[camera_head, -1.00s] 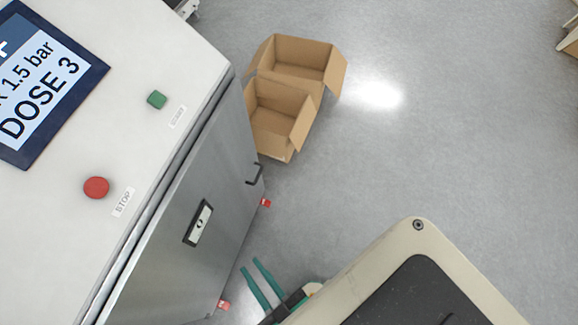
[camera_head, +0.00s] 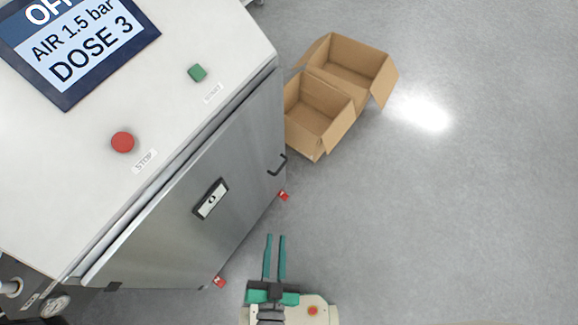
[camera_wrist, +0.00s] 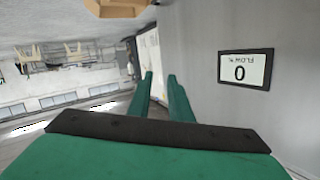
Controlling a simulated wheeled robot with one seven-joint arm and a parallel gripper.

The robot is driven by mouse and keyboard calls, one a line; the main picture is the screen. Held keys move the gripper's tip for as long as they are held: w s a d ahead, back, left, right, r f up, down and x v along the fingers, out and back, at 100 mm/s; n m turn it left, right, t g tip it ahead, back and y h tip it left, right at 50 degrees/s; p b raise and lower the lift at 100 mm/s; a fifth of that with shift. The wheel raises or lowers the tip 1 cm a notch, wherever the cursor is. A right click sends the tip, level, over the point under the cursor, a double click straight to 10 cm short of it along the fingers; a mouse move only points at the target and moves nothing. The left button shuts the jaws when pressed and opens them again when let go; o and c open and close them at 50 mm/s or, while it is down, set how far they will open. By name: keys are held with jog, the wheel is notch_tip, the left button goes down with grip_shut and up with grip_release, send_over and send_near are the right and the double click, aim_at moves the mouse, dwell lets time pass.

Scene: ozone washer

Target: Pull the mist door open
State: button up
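The mist door is the steel front panel (camera_head: 215,205) of the white machine. It appears shut against the front. Its dark bar handle (camera_head: 278,166) is near the right end, and a small display (camera_head: 210,199) sits on the panel. My gripper (camera_head: 275,238) is in front of the door, below and apart from the handle in the head view. Its two green fingers are parallel with a gap between them, and nothing is held. In the wrist view the fingers (camera_wrist: 160,78) point along the grey door (camera_wrist: 220,110), whose flow display (camera_wrist: 245,69) reads 0. The handle is not clear there.
The machine top has a screen (camera_head: 80,45), a green button (camera_head: 197,72) and a red stop button (camera_head: 123,142). Open cardboard boxes (camera_head: 330,90) stand on the floor beyond the handle end. Red feet (camera_head: 219,281) show under the machine. The floor to the right is clear.

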jog(key=w+a+f+m+h, duration=0.25)
jog(key=w+f+m, duration=0.35)
jog(key=w+f, duration=0.45)
jog(key=m+g+h, duration=0.1)
jog(key=m, duration=0.5)
send_near(281, 166)
jog(key=x, duration=1)
jog(key=shift+d+f, duration=0.1)
jog(key=shift+f, duration=0.3)
